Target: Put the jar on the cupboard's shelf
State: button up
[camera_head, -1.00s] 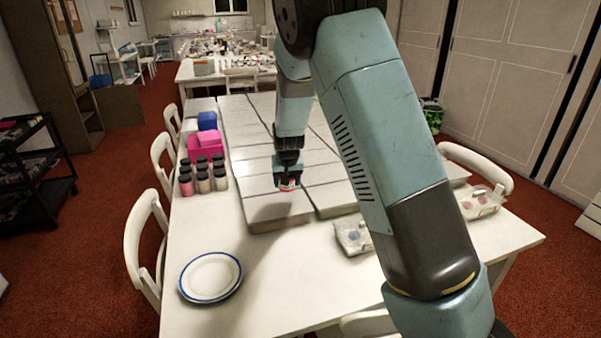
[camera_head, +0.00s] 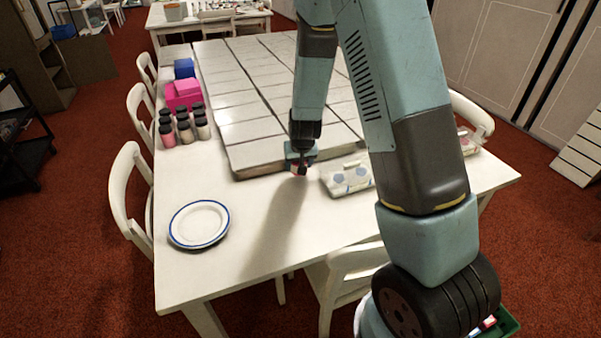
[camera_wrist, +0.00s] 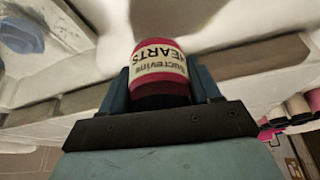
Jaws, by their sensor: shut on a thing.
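The jar (camera_wrist: 158,68) is red with a cream label that reads "HEARTS" upside down in the wrist view. My gripper (camera_wrist: 160,92) is shut on it, with one blue-grey finger on each side. In the head view my gripper (camera_head: 300,160) hangs above the white table (camera_head: 265,215), near the front edge of the tiled slabs. Only a small red and white bit of the jar shows there, and I cannot tell its height over the table. No open cupboard shelf is clearly identifiable; tall panelled doors (camera_head: 500,50) stand at the back right.
A blue-rimmed plate (camera_head: 199,223) lies at the table's front left. Several small dark-capped bottles (camera_head: 184,126) and pink boxes (camera_head: 183,95) stand at the left edge. A patterned packet (camera_head: 346,176) lies just right of my gripper. White chairs (camera_head: 130,190) surround the table.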

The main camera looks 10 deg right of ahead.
jog(key=shift+s+d+f, duration=0.2)
jog(key=shift+s+f, duration=0.1)
jog(key=shift+f, duration=1.5)
jog(key=shift+f, duration=0.1)
jog(key=o, duration=0.9)
jog(key=shift+o, duration=0.2)
jog(key=shift+w, duration=0.1)
